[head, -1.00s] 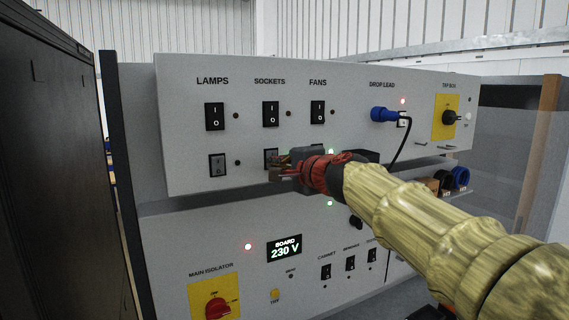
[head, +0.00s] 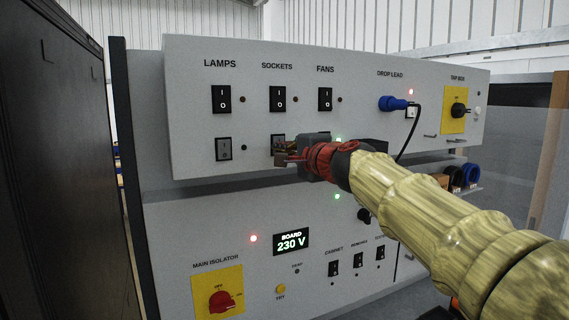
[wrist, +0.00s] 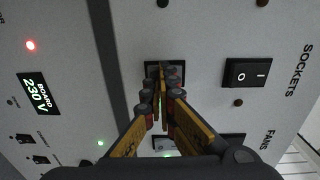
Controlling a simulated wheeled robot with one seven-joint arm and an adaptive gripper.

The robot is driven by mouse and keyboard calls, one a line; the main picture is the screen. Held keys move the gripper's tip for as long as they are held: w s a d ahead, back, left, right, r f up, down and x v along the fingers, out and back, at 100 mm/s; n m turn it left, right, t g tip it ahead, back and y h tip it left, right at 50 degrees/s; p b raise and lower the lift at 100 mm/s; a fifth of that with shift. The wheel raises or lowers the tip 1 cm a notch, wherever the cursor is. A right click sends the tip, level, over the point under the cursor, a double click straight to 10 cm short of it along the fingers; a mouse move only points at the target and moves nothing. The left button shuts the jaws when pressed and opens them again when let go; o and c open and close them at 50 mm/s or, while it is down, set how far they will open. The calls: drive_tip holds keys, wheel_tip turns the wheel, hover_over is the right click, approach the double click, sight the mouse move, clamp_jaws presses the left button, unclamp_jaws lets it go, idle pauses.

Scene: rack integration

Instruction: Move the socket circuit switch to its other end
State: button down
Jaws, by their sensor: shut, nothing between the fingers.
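The black SOCKETS rocker switch (head: 278,98), marked I and O, sits on the upper panel between the LAMPS and FANS rockers. It also shows right of my fingers in the wrist view (wrist: 248,72). Below it is a second, smaller switch plate (head: 278,142), mostly hidden by my gripper. My gripper (head: 284,157) is shut and empty in front of this lower plate. In the wrist view its closed fingertips (wrist: 163,84) overlap the lower plate (wrist: 151,70); I cannot tell whether they touch it.
A LAMPS rocker (head: 221,99) and a FANS rocker (head: 325,99) flank the SOCKETS rocker. A blue plug with a black lead (head: 393,103) sticks out at the right. The lower panel carries a 230 V display (head: 290,241) and a red isolator knob (head: 221,301).

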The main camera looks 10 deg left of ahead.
drive_tip(key=shift+f+t+y+b, duration=0.35)
drive_tip(key=shift+t+b, duration=0.25)
drive_tip(key=shift+b, duration=3)
drive_tip(key=shift+r, duration=0.2)
